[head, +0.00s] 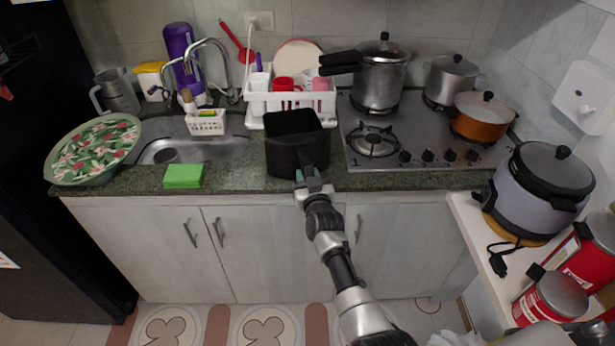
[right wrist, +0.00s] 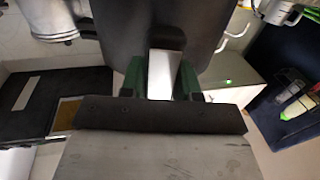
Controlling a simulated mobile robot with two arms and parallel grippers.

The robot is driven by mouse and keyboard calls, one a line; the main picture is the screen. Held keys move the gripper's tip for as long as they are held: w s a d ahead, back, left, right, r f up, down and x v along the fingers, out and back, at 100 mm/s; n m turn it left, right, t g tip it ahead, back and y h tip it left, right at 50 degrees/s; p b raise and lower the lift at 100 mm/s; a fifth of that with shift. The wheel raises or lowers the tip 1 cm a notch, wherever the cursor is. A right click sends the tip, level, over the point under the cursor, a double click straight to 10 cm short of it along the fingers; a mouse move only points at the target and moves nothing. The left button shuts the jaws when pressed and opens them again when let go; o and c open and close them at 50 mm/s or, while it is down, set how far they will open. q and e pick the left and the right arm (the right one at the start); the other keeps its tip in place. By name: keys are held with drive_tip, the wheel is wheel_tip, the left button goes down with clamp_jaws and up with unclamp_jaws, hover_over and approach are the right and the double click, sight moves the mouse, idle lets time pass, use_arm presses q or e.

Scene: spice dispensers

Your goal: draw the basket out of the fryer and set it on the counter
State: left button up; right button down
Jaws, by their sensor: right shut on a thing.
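The black basket (head: 291,158) is at the front of the counter, before the dish rack, upright with its open top facing up. I cannot tell whether it rests on the counter or hangs just above it. My right gripper (head: 313,184) is at its front, shut on its handle (head: 307,160). In the right wrist view, the green fingers of my right gripper (right wrist: 161,80) close on a pale handle piece, with the dark basket wall (right wrist: 150,25) beyond. The fryer cannot be made out in either view. My left gripper is not in view.
A dish rack (head: 288,101) stands behind the basket. Left are a green sponge (head: 183,175), the sink (head: 190,149) and a floral bowl (head: 95,149). Right is the stove (head: 425,140) with pots. Green-grey counter (head: 236,181) is bare between sponge and basket.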

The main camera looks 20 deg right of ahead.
drive_tip(key=shift+r, duration=0.15)
drive_tip(key=c, duration=0.7)
unclamp_jaws()
drive_tip(key=shift+c, duration=0.2)
drive_tip(key=shift+s+f, duration=0.1)
drive_tip(key=shift+f, duration=0.1)
drive_tip(key=shift+s+r, duration=0.1)
drive_tip(key=shift+s, duration=0.1)
drive_tip(key=s+p, duration=0.7)
drive_tip(key=s, duration=0.3)
drive_tip(key=shift+s+a, duration=0.15)
drive_tip(key=shift+a, duration=0.25)
